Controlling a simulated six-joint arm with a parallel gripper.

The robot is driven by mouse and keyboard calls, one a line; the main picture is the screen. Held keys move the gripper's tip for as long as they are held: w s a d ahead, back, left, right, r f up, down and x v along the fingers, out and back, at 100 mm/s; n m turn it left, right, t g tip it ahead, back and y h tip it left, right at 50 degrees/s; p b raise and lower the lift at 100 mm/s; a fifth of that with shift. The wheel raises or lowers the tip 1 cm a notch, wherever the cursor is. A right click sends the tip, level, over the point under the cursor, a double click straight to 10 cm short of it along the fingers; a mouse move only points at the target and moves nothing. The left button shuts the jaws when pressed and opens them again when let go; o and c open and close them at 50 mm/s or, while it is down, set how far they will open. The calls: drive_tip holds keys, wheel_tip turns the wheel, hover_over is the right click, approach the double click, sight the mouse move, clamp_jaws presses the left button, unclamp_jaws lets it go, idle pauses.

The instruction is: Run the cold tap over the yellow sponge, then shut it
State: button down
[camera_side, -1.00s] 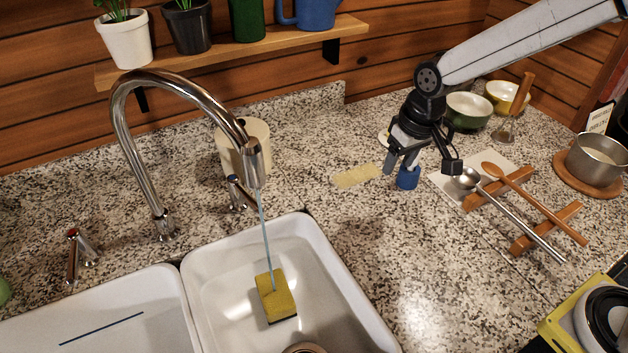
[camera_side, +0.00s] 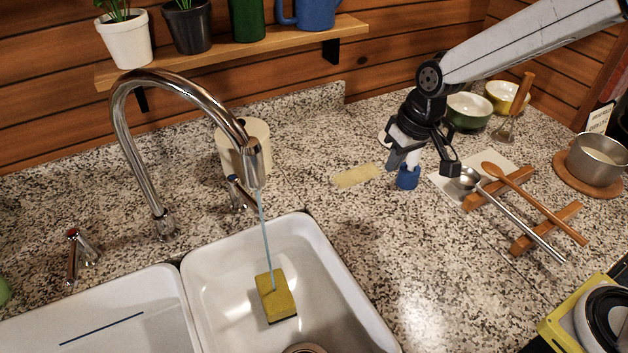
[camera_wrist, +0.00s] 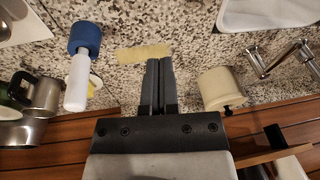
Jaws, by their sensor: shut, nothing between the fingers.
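The yellow sponge (camera_side: 276,296) lies in the right basin (camera_side: 340,290) of the white sink. A thin stream of water (camera_side: 266,240) runs from the chrome spout (camera_side: 254,165) onto it. The cold tap with a blue mark (camera_side: 238,192) stands on the counter behind the basin, right of the spout's base. The tap with a red mark (camera_side: 76,252) stands at the left. My gripper (camera_side: 402,165) is shut and empty above the counter, well right of the taps. In the wrist view its two fingers (camera_wrist: 158,65) are together, pointing toward a pale yellow cloth.
A cream canister (camera_side: 242,148) stands just behind the cold tap; it also shows in the wrist view (camera_wrist: 220,88). A blue-based white bottle (camera_wrist: 80,65) is close to my gripper. The pale cloth (camera_side: 357,176) lies flat. Spoons rest on wooden bars (camera_side: 500,187) at right.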

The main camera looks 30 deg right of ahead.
drive_tip(key=w+a+r+n+y, duration=0.1)
drive_tip(key=w+a+r+y, duration=0.1)
drive_tip(key=a, duration=0.4)
drive_tip(key=w+a+r+n+t+y, duration=0.1)
drive_tip(key=w+a+r+y, duration=0.1)
drive_tip(key=w+a, duration=0.2)
drive_tip(key=a, duration=0.3)
drive_tip(key=shift+w, duration=0.4)
drive_tip(key=shift+a+f, duration=0.1)
drive_tip(key=w+a+f, duration=0.2)
drive_tip(key=a+f, duration=0.6)
drive_tip(key=f, duration=0.1)
drive_tip(key=shift+a, duration=0.35)
